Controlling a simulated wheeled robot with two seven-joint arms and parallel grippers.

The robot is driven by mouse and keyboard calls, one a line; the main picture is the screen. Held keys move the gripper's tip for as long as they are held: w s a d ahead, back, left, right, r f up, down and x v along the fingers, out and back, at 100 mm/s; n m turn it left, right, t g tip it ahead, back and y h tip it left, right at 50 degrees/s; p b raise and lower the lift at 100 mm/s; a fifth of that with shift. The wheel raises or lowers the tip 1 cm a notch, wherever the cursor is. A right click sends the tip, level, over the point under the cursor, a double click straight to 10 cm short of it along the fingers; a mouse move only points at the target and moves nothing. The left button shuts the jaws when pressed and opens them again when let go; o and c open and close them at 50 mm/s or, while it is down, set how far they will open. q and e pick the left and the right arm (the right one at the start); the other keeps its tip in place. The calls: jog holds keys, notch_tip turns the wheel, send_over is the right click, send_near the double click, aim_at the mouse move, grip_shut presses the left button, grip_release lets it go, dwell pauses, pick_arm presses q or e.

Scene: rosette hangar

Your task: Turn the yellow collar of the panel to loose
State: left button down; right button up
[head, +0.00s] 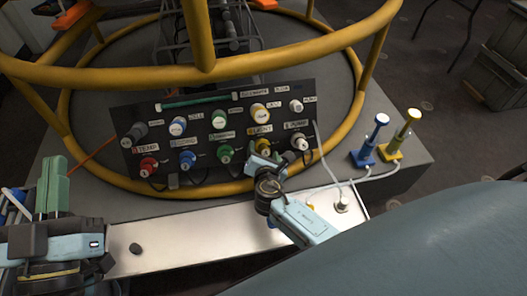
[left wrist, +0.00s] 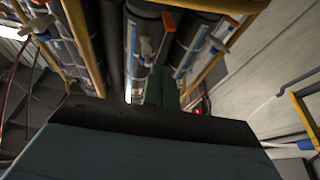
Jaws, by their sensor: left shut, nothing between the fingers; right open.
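The dark panel (head: 192,188) stands tilted inside the yellow ring frame, with two rows of coloured connectors. A yellow collar (head: 262,146) is in the lower row, between the green and white ones. My left gripper (head: 54,172) is shut and empty, pointing up at the far left, away from the panel. Its green fingers (left wrist: 162,88) also show in the left wrist view.
Below the panel lies a pale metal ledge (head: 190,236) with a small dark knob (head: 136,248). Yellow rails (head: 205,35) cross above the panel.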

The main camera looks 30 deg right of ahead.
pick_arm(q)
jog(key=shift+s+r+t+h+b, duration=0.15)
jog(key=shift+s+r+t, duration=0.1)
jog(key=shift+r+t, duration=0.25)
jog(key=shift+s+r+t+h+b, duration=0.15)
jog(key=shift+s+r+t, duration=0.15)
jog(key=shift+r, duration=0.3)
pick_arm(e)
jog(key=shift+x, duration=0.9)
jog(key=c, duration=1)
pick_arm(q)
jog(key=shift+w, duration=0.1)
